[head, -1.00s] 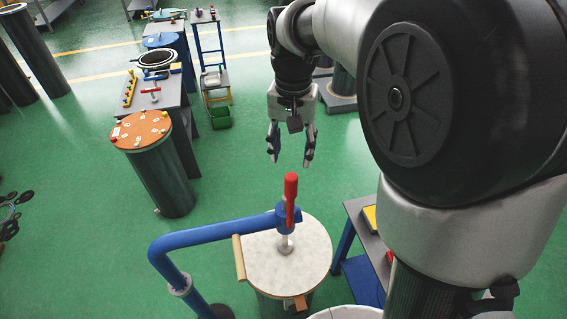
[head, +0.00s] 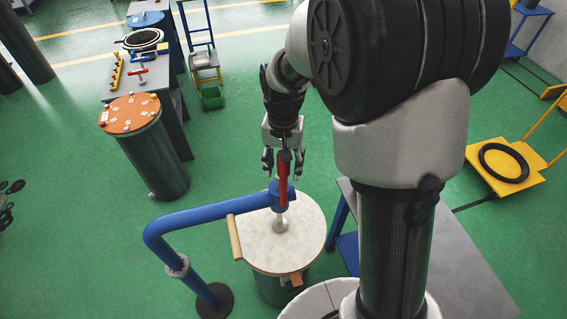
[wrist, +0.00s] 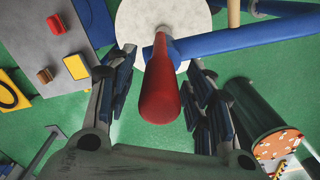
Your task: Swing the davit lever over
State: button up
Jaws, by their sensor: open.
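The red davit lever (head: 283,172) stands upright on the blue davit arm (head: 213,227), over the pale disc lid (head: 262,243) of a dark cylinder. In the wrist view the red lever (wrist: 161,90) points toward the camera, between the open fingers and apart from both. My gripper (head: 282,165) is open, fingers pointing down, at the lever's upper end. In the wrist view the fingers of my gripper (wrist: 160,82) show on either side of the lever. In the head view the lever partly hides the fingers.
A cylinder with an orange top (head: 130,114) stands at left. A grey workbench (head: 440,250) is close on the right. A wooden bar (head: 235,238) lies at the lid's left edge. A yellow cart (head: 480,165) with a black ring stands at far right.

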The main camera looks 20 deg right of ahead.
jog(key=shift+c, duration=0.2)
grip_shut()
dwell(0.3)
